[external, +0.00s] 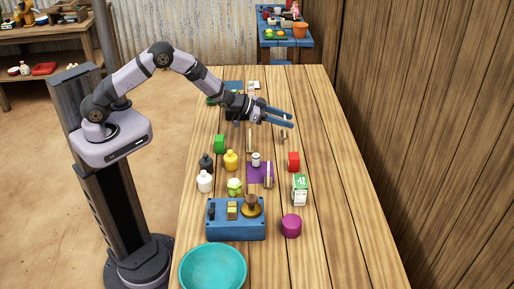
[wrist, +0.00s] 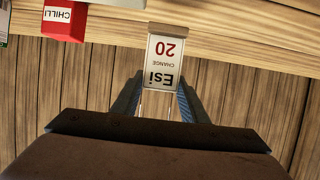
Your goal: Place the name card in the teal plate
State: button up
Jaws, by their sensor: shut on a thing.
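In the external view my gripper (external: 290,117) is above the table's middle-back part, fingers pointing right. The held card is too small there to make out surely. The teal plate (external: 212,268), deep like a bowl, is at the table's front left edge, far from my gripper. Its visible inside is empty.
The table's right side is clear.

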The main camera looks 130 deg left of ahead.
notch_tip(320, 180, up, 6)
jog(key=shift+r, duration=0.25)
